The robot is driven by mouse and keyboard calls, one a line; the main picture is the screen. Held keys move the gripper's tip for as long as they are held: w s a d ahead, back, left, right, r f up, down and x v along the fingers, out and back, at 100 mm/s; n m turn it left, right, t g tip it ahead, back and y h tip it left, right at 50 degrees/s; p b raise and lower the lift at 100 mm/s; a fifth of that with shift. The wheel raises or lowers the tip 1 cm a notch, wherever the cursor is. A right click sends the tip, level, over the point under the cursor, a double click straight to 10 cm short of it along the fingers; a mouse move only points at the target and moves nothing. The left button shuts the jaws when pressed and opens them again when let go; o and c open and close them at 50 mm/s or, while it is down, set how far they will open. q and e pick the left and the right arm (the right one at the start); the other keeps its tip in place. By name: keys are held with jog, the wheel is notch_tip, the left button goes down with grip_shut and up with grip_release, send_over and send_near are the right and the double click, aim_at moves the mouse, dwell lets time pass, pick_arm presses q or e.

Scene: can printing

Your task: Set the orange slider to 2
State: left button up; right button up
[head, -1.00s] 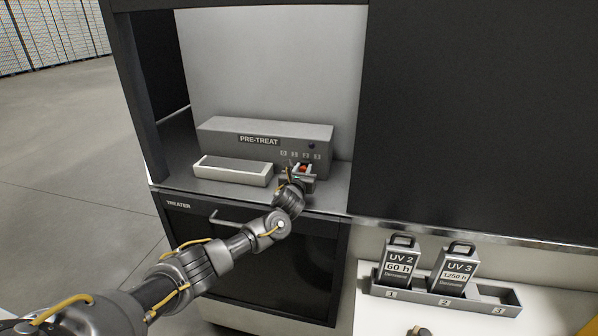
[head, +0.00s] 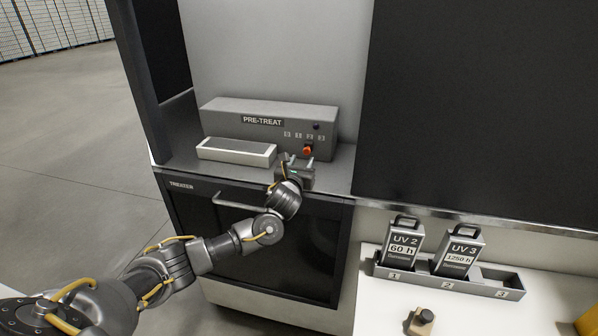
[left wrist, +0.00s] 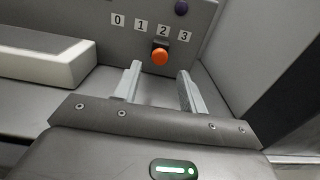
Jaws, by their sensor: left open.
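The orange slider (head: 308,149) is a round orange knob on the front of the grey PRE-TREAT box (head: 215,110). In the left wrist view the orange slider (left wrist: 160,56) sits under the label 2 in the row 0, 1, 2, 3. My left gripper (head: 296,160) is in front of the box, just below and short of the knob. In the left wrist view its two fingers (left wrist: 158,85) are apart, with the knob beyond their tips and nothing between them. My right gripper is not in view.
A pale raised block (head: 236,151) lies left of the gripper on the shelf. A dark blue button (left wrist: 181,7) is above the label 3. A rack (head: 480,284) holding the UV 2 and UV 3 cartridges stands on the white counter at right.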

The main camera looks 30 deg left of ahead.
pick_arm(q)
jog(key=v, duration=0.3)
jog(key=shift+f, duration=0.1)
jog(key=shift+s, duration=0.15)
dwell(0.4)
